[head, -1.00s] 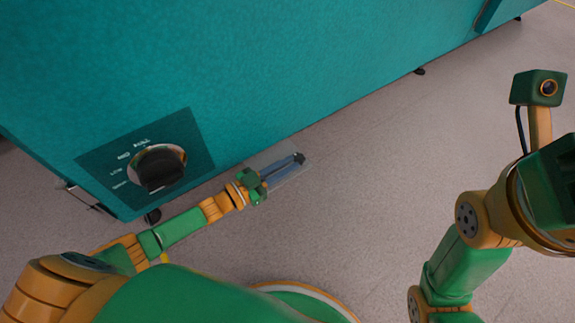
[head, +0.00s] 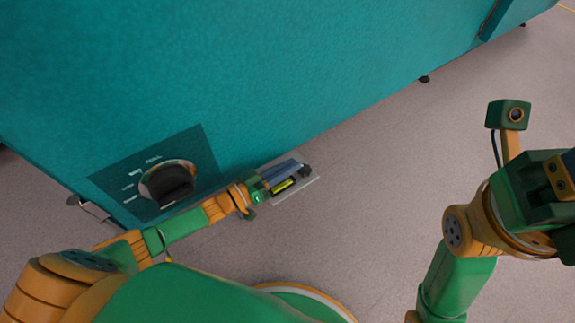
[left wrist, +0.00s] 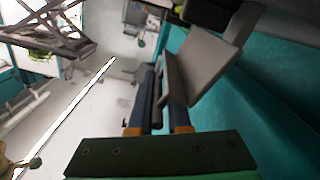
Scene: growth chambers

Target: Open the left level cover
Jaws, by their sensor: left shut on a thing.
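The left level cover shows in the left wrist view as a grey flap (left wrist: 203,68), tilted beside my finger pads. My left gripper (head: 300,170) is shut on it, low beside the teal chamber; its fingers also show in the left wrist view (left wrist: 158,92). The fingers hide part of the cover in the head view. A yellow level vial (head: 284,186) shows just below the fingers, on a pale plate (head: 301,189). My right gripper (head: 562,180) is at the right edge, partly cut off, and its fingertips do not show clearly.
The teal chamber wall (head: 300,70) fills the upper left, with a black dial (head: 172,183) on a dark panel left of my left gripper. A chamber foot (head: 424,79) stands on the floor. The grey floor (head: 380,180) between my arms is clear.

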